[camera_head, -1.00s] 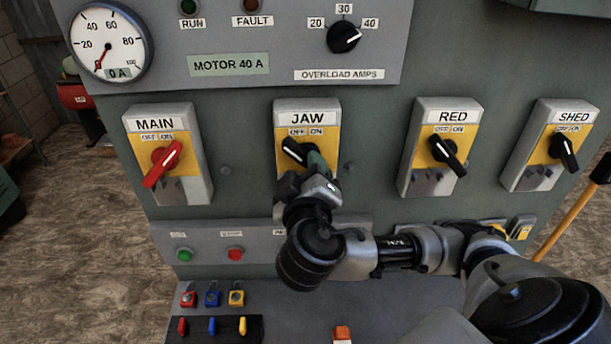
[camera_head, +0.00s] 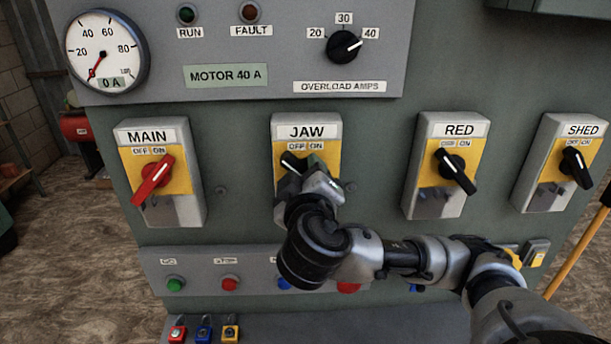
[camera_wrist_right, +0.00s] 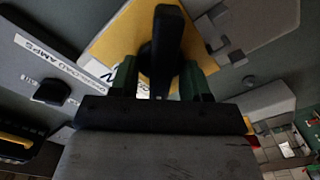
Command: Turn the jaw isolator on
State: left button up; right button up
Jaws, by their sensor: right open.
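The jaw isolator (camera_head: 328,131) is a grey box with a yellow plate, labelled JAW, with OFF and ON marks. Its black rotary handle (camera_head: 290,160) points up-left toward OFF in the head view; the gripper hides its lower part. My right gripper (camera_head: 308,172) is at the handle. In the right wrist view the black handle (camera_wrist_right: 161,45) stands between the two green fingertips of the open gripper (camera_wrist_right: 157,85). Small gaps seem to show beside it; contact is hard to tell. My left gripper is not in view.
The MAIN isolator (camera_head: 147,137) with a red handle is to the left, and the RED (camera_head: 466,131) and SHED (camera_head: 583,131) isolators are to the right. A button strip (camera_head: 202,264) runs below. Padlocks (camera_head: 204,331) show at the bottom edge.

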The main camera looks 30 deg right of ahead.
grip_shut()
